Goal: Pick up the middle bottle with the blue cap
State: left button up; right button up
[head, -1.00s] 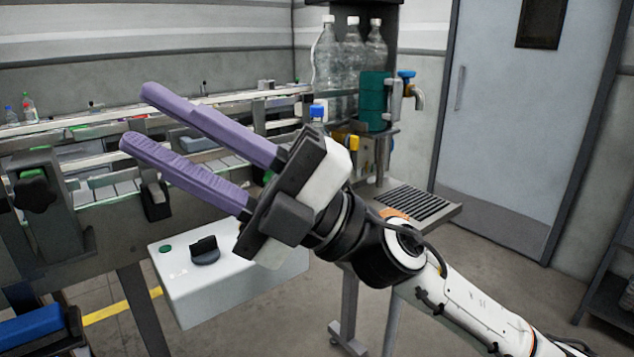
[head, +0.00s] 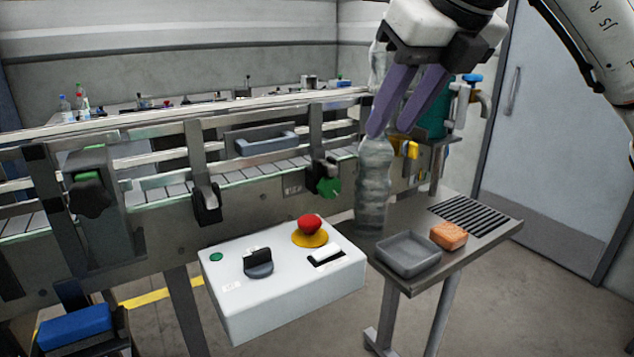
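A clear, ribbed bottle (head: 373,190) stands upright by the conveyor's right end, beside the side table. Its top is hidden behind my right gripper's fingers, and no blue cap shows on it. My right gripper (head: 388,133) points down from the upper right, its two purple fingers apart with a narrow gap and nothing visible between them. The nearer left finger's tip overlaps the bottle's top; I cannot tell whether they touch. Part of a large clear bottle (head: 378,62) shows behind the gripper. My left gripper is out of view.
A white control box (head: 285,290) with a red button (head: 310,224) stands in front of the conveyor (head: 150,205). The side table (head: 480,232) holds a grey tray (head: 408,268) and an orange sponge (head: 449,235). Small bottles (head: 82,100) stand far left.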

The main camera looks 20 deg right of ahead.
aim_at(374, 157)
jog(key=u, duration=0.15)
jog(key=i, duration=0.9)
jog(key=z, duration=0.7)
